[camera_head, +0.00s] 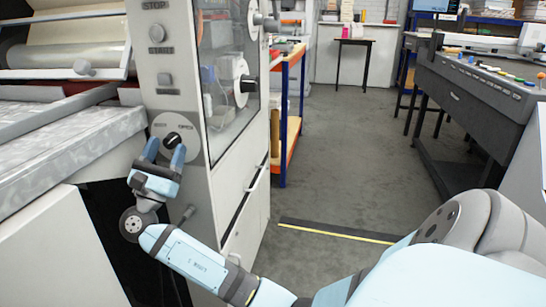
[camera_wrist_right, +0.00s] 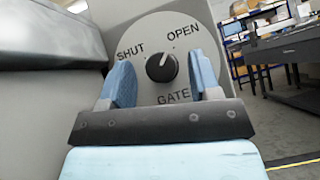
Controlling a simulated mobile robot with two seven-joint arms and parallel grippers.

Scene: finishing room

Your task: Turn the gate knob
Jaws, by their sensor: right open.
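The gate knob (camera_head: 172,139) is a small black knob with a white pointer line on a round pale plate, set on the front panel of the grey machine. In the right wrist view the knob (camera_wrist_right: 162,67) sits on its plate (camera_wrist_right: 150,35), marked SHUT, OPEN and GATE. Its white line points up and to the right, toward OPEN. My right gripper (camera_head: 165,152) is open in front of the plate; in the wrist view its blue fingers (camera_wrist_right: 163,82) stand on either side of the knob, apart from it. My left gripper is not in view.
A clear-windowed cabinet (camera_head: 228,75) is right of the panel. The floor (camera_head: 350,150) to the right is open, with a yellow-edged strip (camera_head: 335,232).

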